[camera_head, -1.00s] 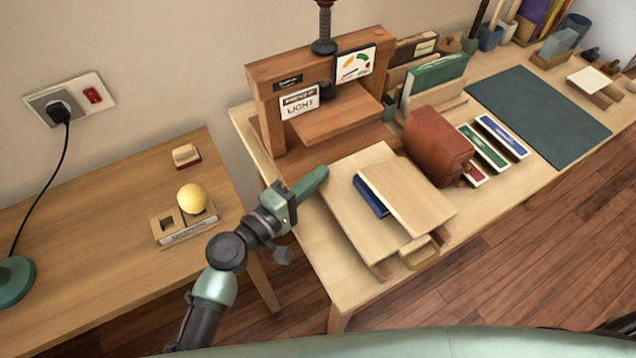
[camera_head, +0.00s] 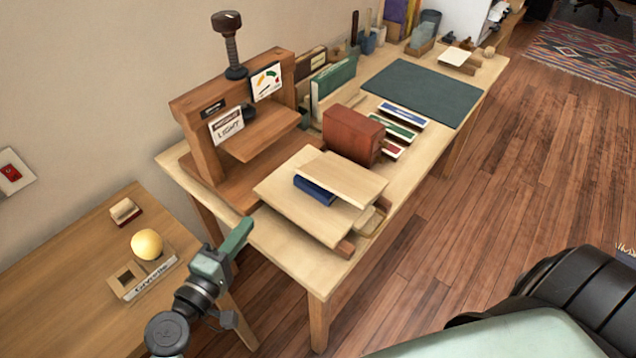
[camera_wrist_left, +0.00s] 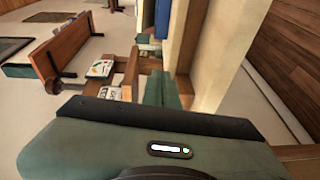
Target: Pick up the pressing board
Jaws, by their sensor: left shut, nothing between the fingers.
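Two pale wooden boards lie at the table's near edge with a thin blue book (camera_head: 315,190) between them. The upper board (camera_head: 345,180) lies over the book, and the lower board (camera_head: 283,192) rests on wooden supports. I cannot tell for certain which is the pressing board. My right gripper is not in view.
A wooden screw press (camera_head: 262,132) stands behind the boards. A green mat (camera_head: 424,92) lies farther along. A side table (camera_head: 75,285) with a yellow ball (camera_head: 146,244) stands left.

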